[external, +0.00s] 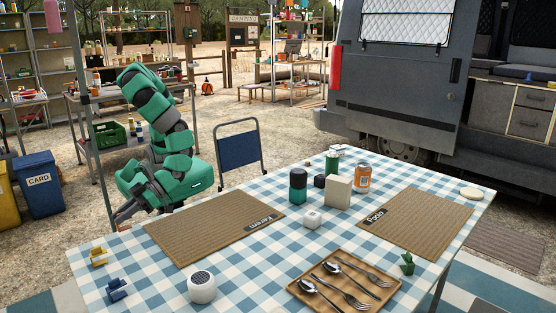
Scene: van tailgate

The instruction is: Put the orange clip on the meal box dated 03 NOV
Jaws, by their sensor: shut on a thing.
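My gripper (120,215) points down just beyond the far left edge of the checked table (240,262), low behind it. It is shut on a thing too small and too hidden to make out. No clip that is clearly orange shows. A yellow clip (98,257) and a blue clip (117,290) lie at the table's left end, and a green clip (407,263) sits near the right front. No meal box with a readable date shows in this view.
The table bears two woven mats (190,238), a wooden cutlery tray (352,297), a white speaker (201,287), a beige block (338,191), an orange-labelled can (362,178) and a dark green jar (298,185). A blue chair (239,149) stands behind it. Bins (40,185) are at left.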

